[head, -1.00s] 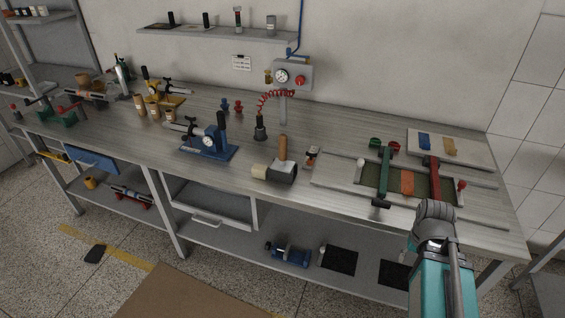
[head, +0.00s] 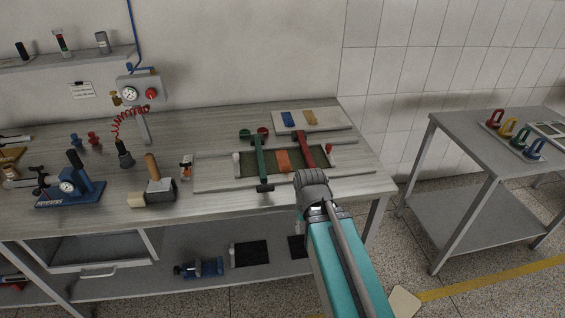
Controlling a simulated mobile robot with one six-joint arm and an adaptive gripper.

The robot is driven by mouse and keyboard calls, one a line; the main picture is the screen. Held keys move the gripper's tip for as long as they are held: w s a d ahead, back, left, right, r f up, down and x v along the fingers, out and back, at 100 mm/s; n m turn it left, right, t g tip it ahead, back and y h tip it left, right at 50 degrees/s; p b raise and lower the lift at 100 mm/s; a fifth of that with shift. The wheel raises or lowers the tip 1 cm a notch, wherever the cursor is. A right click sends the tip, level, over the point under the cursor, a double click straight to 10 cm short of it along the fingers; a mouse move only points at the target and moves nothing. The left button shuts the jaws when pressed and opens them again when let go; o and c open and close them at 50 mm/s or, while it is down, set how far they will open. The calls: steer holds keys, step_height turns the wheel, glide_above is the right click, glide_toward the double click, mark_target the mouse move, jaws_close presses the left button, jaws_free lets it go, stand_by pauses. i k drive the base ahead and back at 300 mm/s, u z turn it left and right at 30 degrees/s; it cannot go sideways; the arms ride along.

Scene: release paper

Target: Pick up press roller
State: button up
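The press roller (head: 160,190) looks to be the piece with an upright brown wooden handle, a dark body and a cream cylinder end. It lies on the front left part of the workbench (head: 222,208), apart from other things. My teal arm reaches up from the bottom of the head view and ends in a grey ribbed part in front of the bench's right side. No gripper fingers show, so my gripper is not seen. My arm is well to the right of the roller and apart from it.
A frame with green and red bars (head: 261,165) lies right of the roller. A blue press with a gauge (head: 70,188) stands to its left. A gauge box (head: 139,92) stands behind.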

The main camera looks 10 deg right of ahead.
mark_target(158, 184)
steer(key=u, duration=0.3)
steer(key=k, duration=0.75)
steer(key=u, duration=0.5)
steer(key=k, duration=0.6)
steer(key=u, duration=0.6)
steer(key=i, duration=1.55)
steer(key=z, duration=0.5)
